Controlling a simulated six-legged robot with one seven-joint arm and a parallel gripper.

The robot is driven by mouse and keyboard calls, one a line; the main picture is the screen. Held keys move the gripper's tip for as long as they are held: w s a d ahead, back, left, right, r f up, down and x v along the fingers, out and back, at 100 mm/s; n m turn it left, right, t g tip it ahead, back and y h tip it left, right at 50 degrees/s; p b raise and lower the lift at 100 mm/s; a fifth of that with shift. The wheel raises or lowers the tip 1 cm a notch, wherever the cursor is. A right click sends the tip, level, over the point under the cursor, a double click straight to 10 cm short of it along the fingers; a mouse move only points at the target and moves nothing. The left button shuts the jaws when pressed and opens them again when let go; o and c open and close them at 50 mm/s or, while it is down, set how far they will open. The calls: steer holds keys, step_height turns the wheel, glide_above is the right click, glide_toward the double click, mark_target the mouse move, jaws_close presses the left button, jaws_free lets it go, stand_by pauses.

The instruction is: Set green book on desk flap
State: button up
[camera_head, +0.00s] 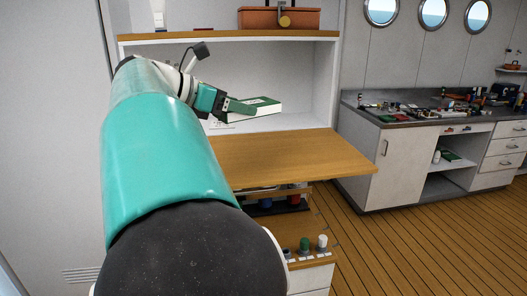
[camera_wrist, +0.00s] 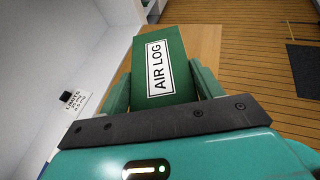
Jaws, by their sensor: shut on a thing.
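The green book (camera_wrist: 160,65) has a white spine label reading "AIR LOG". It also shows in the head view (camera_head: 257,106), with its green cover up and pale page edges. My gripper (camera_wrist: 160,90) is shut on the book, one finger on each side. In the head view my gripper (camera_head: 236,107) is at the book's left end, in front of the white cabinet recess. The wooden desk flap (camera_head: 285,158) is folded out level, below the book. In the wrist view the flap (camera_wrist: 208,42) shows beyond the book. Any gap between book and flap is hard to judge.
A brown case (camera_head: 279,18) sits on the cabinet top (camera_head: 220,35). A counter (camera_head: 430,112) with many small items stands at the right. Below the flap are a shelf and a lower unit with colored knobs (camera_head: 305,244). The flap's visible surface is clear.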

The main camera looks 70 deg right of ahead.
mark_target(282, 155)
steer(key=f+x, duration=0.1)
steer(key=x, duration=0.3)
steer(key=a+x, duration=0.1)
steer(key=x, duration=0.4)
steer(key=f+x, duration=0.1)
steer(key=x, duration=0.3)
steer(key=shift+s+a+f, duration=0.15)
steer(key=shift+s+f, duration=0.15)
steer(key=shift+f, duration=0.15)
steer(key=shift+s+d+f, duration=0.15)
steer(key=shift+d+f, duration=0.2)
steer(key=shift+f, duration=0.2)
steer(key=shift+s+d+f, duration=0.1)
steer(key=shift+f, duration=0.75)
steer(key=shift+s+d+f, duration=0.1)
steer(key=shift+f, duration=0.8)
steer(key=o, duration=1.2)
steer(key=shift+f, duration=0.1)
